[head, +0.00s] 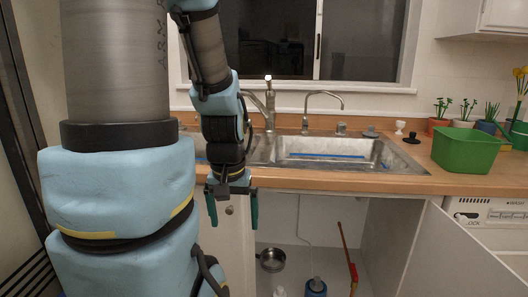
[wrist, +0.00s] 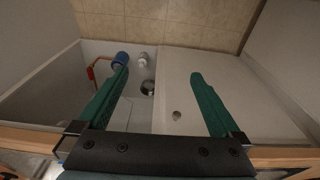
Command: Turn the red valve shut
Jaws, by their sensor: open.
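The red valve (head: 353,276) shows inside the open cabinet under the sink, at the lower end of a thin orange-brown pipe (head: 345,245). In the wrist view the red valve (wrist: 91,73) is at the left, beyond and left of the left finger, with the pipe running by it. My gripper (head: 233,218) hangs pointing down in front of the closed left cabinet door, to the left of the opening and apart from the valve. In the wrist view my gripper (wrist: 159,75) has its two green fingers spread and nothing between them is held. The valve's handle position is too small to tell.
The right cabinet door (head: 462,258) stands open; the left door (head: 222,245) is closed, with a knob. A pan (head: 271,260), a blue container (head: 316,287) and a white bottle (head: 280,292) are in the cabinet. The wooden counter edge (head: 330,181) runs above.

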